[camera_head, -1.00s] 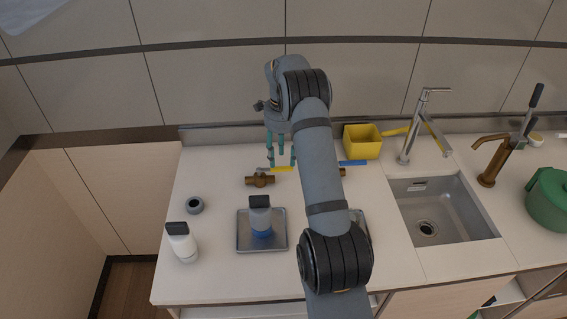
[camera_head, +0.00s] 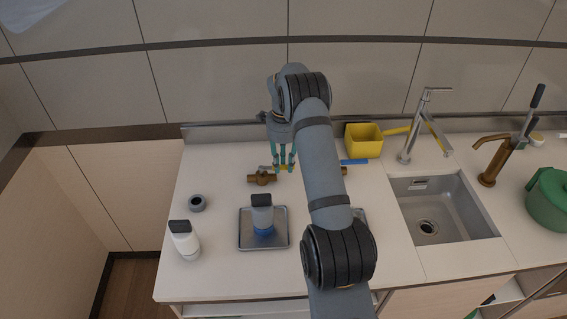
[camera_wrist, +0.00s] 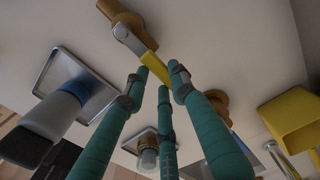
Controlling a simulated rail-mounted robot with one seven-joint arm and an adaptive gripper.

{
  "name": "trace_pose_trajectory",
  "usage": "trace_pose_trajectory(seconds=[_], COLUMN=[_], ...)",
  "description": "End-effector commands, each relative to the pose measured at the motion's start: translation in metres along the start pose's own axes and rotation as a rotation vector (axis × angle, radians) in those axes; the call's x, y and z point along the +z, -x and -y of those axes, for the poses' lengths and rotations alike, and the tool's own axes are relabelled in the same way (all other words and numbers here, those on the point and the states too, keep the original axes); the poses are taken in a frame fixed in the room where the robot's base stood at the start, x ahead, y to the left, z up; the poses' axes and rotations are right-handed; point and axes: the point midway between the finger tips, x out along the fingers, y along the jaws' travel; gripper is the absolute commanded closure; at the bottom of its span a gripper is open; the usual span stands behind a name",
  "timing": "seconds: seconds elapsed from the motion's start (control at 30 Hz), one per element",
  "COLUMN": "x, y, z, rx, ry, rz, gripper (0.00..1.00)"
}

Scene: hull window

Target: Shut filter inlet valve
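A brass valve (camera_head: 262,179) lies on the counter, with a short grey lever and yellow grip; no label is legible. In the wrist view the same valve (camera_wrist: 122,18) is at the top, and its yellow handle (camera_wrist: 148,62) points toward my fingertips. My gripper (camera_head: 283,168) has three green fingers pointing down at the handle's end. In the wrist view its fingertips (camera_wrist: 160,76) are apart, around or just above the handle's tip; I cannot tell contact. A second brass valve (camera_head: 343,171) with a blue handle (camera_head: 353,162) is partly hidden by my arm.
A metal tray (camera_head: 245,241) holds a blue-based grey-topped container (camera_head: 263,215). A yellow box (camera_head: 363,141), a faucet (camera_head: 407,150) and a sink (camera_head: 436,205) are right. My arm hides most of another tray.

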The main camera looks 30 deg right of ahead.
Motion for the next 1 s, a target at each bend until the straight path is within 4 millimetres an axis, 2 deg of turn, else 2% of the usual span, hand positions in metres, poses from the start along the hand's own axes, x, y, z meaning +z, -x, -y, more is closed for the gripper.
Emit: trace_pose_trajectory(seconds=[0.37, 0.83, 1.0], x=[0.0001, -0.0003, -0.0092], y=[0.0002, 0.0002, -0.0013], z=[0.0002, 0.0002, -0.0001], rx=[0.0, -0.001, -0.002], ry=[0.0, -0.001, -0.036], rz=[0.0, 0.0, 0.0], gripper=[1.0, 1.0, 1.0])
